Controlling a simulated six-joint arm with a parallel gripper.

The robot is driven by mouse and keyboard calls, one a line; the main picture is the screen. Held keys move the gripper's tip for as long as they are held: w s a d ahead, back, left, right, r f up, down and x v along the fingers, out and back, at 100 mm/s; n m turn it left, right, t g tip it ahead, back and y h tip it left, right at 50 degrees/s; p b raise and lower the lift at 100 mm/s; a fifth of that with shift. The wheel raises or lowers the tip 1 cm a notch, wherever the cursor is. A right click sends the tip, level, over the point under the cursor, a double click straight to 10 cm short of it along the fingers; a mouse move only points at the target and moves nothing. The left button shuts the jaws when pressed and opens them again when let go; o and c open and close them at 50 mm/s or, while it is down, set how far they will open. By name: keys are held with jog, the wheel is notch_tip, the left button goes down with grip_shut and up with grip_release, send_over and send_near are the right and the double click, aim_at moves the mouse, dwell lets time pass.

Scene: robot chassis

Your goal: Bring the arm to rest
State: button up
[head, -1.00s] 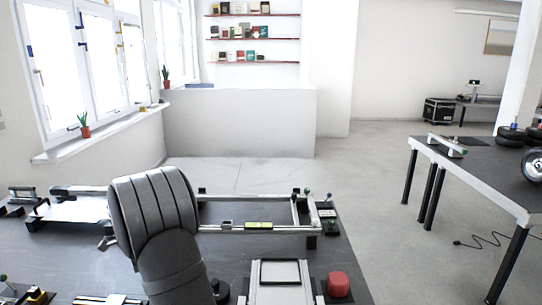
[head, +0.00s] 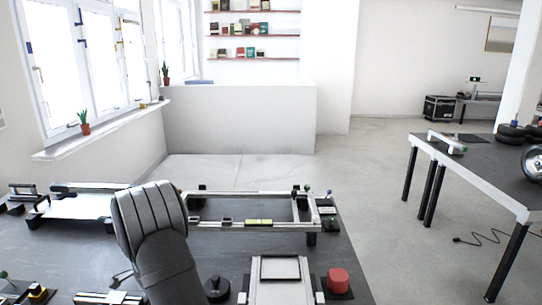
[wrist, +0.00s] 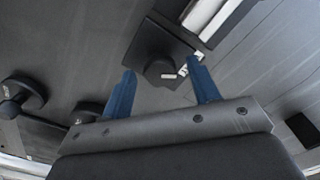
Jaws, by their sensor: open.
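My arm (head: 153,230) rises from the bottom of the head view, its dark ribbed part bent over the dark table. My gripper shows in the wrist view (wrist: 163,68), its two blue fingers spread apart with nothing between them. Beyond the fingertips is a dark surface with a black square plate and knob (wrist: 158,68). The gap between the fingers and that plate is hard to judge. In the head view most of the gripper is hidden behind the arm.
A metal frame (head: 258,223) lies on the table behind the arm, right of it. A red block (head: 338,281) and a grey tray-like part (head: 256,295) are at the front right. A silver chassis part (head: 80,207) lies to the left. A second table (head: 480,184) stands apart at right.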

jog(key=n, duration=1.2)
dwell(0.3)
jog(key=shift+n, duration=0.3)
